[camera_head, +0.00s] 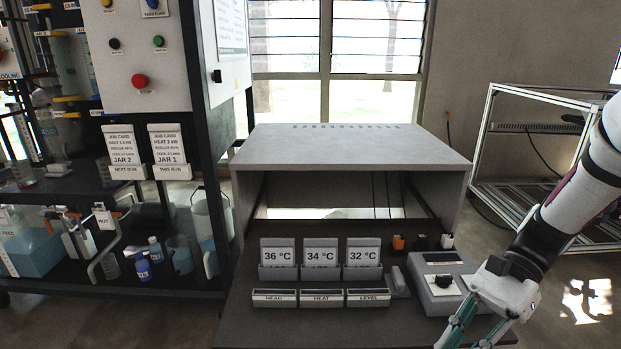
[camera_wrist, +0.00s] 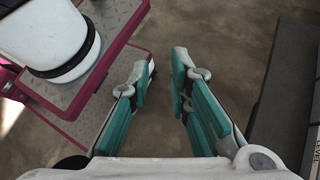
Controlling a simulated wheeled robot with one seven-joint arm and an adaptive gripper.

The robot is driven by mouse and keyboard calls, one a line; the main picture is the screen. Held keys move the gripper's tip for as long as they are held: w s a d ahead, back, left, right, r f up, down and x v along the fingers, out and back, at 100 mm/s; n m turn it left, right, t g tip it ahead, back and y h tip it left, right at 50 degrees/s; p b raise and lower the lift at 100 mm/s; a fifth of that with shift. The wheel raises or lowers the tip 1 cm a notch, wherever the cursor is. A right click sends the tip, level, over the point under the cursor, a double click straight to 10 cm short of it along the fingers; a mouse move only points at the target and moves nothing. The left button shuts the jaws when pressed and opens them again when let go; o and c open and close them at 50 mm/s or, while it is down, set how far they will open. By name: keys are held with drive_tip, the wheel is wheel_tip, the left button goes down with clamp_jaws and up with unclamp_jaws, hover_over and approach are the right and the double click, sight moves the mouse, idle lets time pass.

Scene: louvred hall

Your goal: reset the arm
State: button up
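My gripper (camera_head: 474,335) hangs at the lower right of the head view, in front of and beside the right edge of the dark bench. Its lower part is cut off by the frame. In the wrist view my gripper (camera_wrist: 160,75) shows two teal fingers, spread apart with bare floor between them. It is open and holds nothing. My arm comes in from the right edge of the head view and slopes down to the left.
The dark bench (camera_head: 270,327) holds temperature cards (camera_head: 320,253), labelled trays (camera_head: 321,298) and a grey control box (camera_head: 437,284) close to my gripper. A grey hood (camera_head: 350,146) stands behind. A metal frame (camera_head: 478,130) is at right, a shelf rig (camera_head: 70,187) at left.

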drive_tip(key=s+a+r+n+t+h, duration=0.25)
drive_tip(key=s+r+n+h, duration=0.25)
drive_tip(key=s+n, duration=0.3)
drive_tip(key=s+a+r+n+t+h, duration=0.1)
drive_tip(key=s+r+n+t+h, duration=0.35)
drive_tip(key=s, duration=0.55)
wheel_tip(320, 180, up, 35)
drive_tip(key=t+p, duration=0.3)
drive_tip(key=p, duration=3)
drive_tip(key=shift+w+d+r+n, duration=0.2)
drive_tip(key=shift+w+d+n, duration=0.15)
drive_tip(key=shift+d+n, duration=0.1)
